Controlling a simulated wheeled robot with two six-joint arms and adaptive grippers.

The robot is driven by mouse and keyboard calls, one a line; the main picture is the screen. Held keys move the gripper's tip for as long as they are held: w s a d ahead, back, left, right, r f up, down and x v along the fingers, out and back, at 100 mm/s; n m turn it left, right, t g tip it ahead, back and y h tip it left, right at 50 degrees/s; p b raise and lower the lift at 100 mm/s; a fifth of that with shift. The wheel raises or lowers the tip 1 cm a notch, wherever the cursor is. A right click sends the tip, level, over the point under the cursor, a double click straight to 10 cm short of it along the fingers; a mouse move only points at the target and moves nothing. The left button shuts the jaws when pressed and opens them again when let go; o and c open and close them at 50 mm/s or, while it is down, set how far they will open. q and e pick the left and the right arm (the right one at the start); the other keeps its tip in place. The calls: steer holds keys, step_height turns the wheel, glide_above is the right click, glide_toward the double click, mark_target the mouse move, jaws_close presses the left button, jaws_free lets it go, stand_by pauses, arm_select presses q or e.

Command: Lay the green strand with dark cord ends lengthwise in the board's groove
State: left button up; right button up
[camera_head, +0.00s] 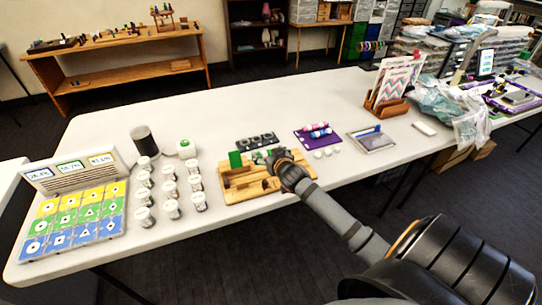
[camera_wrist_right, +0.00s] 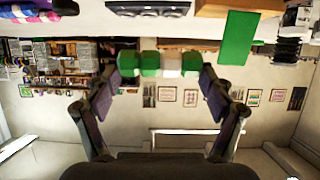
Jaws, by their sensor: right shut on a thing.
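The green strand, a short row of green and white beads, is held between the fingertips of my right gripper in the right wrist view (camera_wrist_right: 150,64). My right gripper (camera_wrist_right: 167,70) is shut on the strand across its length, with fingers at both ends; dark cord ends are hard to make out. In the head view my right gripper (camera_head: 279,160) is over the back right part of the wooden board (camera_head: 240,194) and hides part of it. The groove cannot be made out clearly. My left gripper is not in view.
A green upright card (camera_head: 235,159) stands at the board's back left. A dark tray (camera_head: 257,141) and a purple mat (camera_head: 302,140) with bead strands lie behind and right. Several small jars (camera_head: 169,190) stand left. The table (camera_head: 270,105) is clear farther back.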

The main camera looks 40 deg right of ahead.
steer(key=shift+d+f, duration=0.15)
steer(key=shift+d, duration=0.05)
steer(key=shift+d+f, duration=0.1)
step_height(320, 180, down, 3)
steer(key=b, duration=0.4)
steer(key=shift+f+b, duration=1.4)
steer(key=shift+f, duration=1)
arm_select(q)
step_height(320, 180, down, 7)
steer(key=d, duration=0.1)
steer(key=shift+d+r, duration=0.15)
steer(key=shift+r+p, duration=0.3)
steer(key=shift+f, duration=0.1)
arm_select(e)
steer(key=shift+f, duration=0.45)
steer(key=o, duration=1)
steer(key=shift+o, duration=0.2)
